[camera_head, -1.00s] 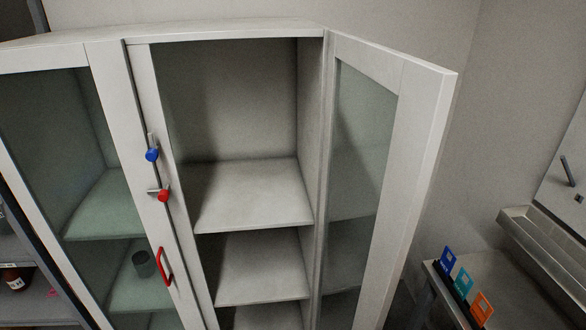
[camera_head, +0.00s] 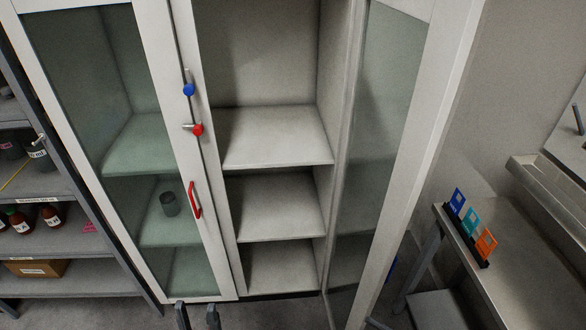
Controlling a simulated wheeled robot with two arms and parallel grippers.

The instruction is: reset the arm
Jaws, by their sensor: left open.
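My left gripper (camera_head: 197,316) shows only as two dark fingertips at the bottom edge of the head view. The fingers are apart, with nothing seen between them. They appear in front of the foot of the white cabinet (camera_head: 225,293); the distance to it is hard to judge. The rest of my left arm is out of frame. My right gripper is not in view.
The cabinet's right glass door (camera_head: 385,130) stands open, showing empty shelves (camera_head: 275,137). The left door, with a red handle (camera_head: 195,200), is shut. A bottle rack (camera_head: 75,190) stands left. A metal bench (camera_head: 510,240) with coloured cards (camera_head: 472,222) stands right.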

